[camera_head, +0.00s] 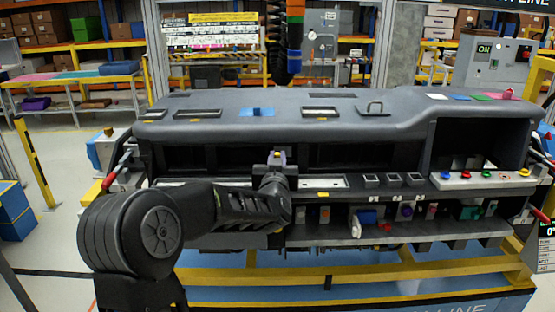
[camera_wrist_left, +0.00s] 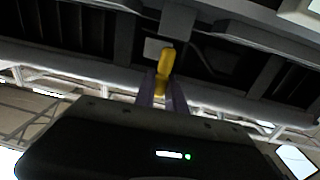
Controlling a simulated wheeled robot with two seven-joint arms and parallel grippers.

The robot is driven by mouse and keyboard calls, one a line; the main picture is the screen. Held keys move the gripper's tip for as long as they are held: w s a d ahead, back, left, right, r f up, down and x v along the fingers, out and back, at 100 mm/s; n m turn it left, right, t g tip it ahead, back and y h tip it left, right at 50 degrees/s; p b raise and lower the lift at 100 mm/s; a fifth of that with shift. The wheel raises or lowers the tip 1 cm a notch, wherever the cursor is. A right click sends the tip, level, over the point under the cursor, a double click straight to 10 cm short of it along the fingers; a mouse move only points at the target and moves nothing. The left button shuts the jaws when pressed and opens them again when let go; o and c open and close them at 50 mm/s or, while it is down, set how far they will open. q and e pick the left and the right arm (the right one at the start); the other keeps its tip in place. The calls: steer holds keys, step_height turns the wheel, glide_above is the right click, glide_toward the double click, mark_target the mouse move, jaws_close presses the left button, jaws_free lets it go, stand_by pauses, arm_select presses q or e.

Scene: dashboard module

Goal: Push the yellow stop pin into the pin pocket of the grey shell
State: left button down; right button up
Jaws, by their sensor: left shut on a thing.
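The grey shell (camera_head: 220,128) of the dashboard module spans the middle of the head view. My left arm comes in from the left, and my left gripper (camera_head: 277,158) is at the shell's open front, near its centre. In the left wrist view my left gripper (camera_wrist_left: 163,92) is shut on the yellow stop pin (camera_wrist_left: 165,66). The pin stands out past the fingertips towards the dark shell structure (camera_wrist_left: 95,55). A small grey plate (camera_wrist_left: 153,48) shows just behind the pin. I cannot tell whether pin and shell touch, nor make out the pin pocket. My right gripper is not in view.
A ledge with coloured buttons (camera_head: 484,175) runs along the right front. A lower shelf (camera_head: 400,236) holds several small parts. The module rests on a yellow frame (camera_head: 350,273). A dark hanging tool (camera_head: 283,55) is above the shell's back edge.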

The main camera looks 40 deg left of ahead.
arm_select(q)
steer(key=shift+b, duration=0.3)
stand_by(0.8)
steer(key=shift+f+b, duration=1.95)
steer(key=shift+f, duration=0.2)
steer(key=c, duration=1.3)
jaws_free()
steer(key=shift+r, duration=0.1)
steer(key=shift+b+v, duration=0.45)
steer(key=shift+v, duration=3.45)
